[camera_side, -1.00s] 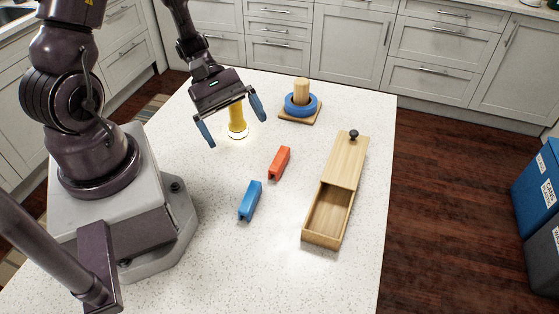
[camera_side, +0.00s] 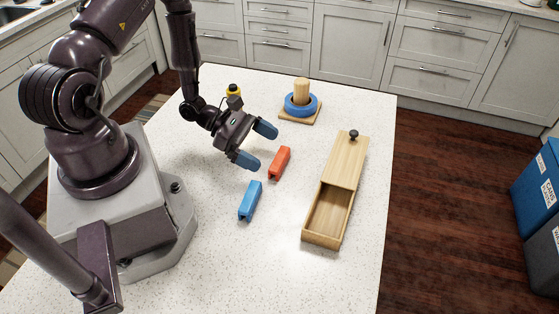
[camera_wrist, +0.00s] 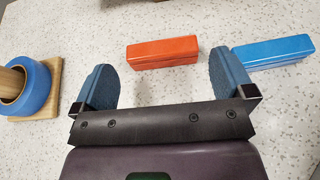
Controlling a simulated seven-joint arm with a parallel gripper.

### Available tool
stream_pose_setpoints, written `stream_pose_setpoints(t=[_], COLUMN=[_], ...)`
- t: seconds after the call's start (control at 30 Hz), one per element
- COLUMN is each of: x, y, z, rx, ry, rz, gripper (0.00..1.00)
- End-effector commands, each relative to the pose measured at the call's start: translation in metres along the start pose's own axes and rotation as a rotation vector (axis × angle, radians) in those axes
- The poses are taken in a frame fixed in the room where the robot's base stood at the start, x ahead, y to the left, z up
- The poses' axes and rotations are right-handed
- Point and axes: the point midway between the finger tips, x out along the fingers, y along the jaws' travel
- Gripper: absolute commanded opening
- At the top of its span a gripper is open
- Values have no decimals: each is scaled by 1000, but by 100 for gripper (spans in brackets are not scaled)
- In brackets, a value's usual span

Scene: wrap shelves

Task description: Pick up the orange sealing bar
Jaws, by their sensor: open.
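The orange sealing bar (camera_side: 280,163) lies on the white speckled counter, just right of my gripper (camera_side: 256,146) in the side view. My gripper is open and empty, with its two blue fingertips apart and tilted toward the bar. In the wrist view the orange sealing bar (camera_wrist: 162,53) lies beyond the fingertips, between their lines and apart from them. My gripper (camera_wrist: 163,80) shows there with clear counter between its fingers.
A blue bar (camera_side: 250,201) lies close by; in the wrist view its end is near the right finger. A wooden box (camera_side: 345,160) with a partly open sliding lid stands to the right. A blue ring (camera_side: 300,105) sits around a wooden peg behind.

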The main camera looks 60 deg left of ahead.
Motion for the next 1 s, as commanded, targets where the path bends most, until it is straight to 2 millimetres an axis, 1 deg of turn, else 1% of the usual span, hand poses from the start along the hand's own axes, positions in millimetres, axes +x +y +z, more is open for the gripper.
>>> stream_pose_setpoints(t=[0.03,0.17,0.3,0.43,0.53,0.73,0.77,0.8,0.87,0.9,1.0], x=[1,10,32,47,52,52,52,52,52,52,52], y=[0,-1,-1,0,0,0,0,0,0,0,0], z=[-3,-4,-4,-4,-4,-4,-4,-4,-4,-4,-4], rx=[0,1,1,2,2,1,1,1,1,1,1], ry=[0,-2,-1,-1,-1,0,0,0,0,0,0], rz=[0,-3,-5,-3,-2,-1,-1,-1,-1,-1,-1], gripper=[100,100,100,100,100,100,93,84,70,68,68])
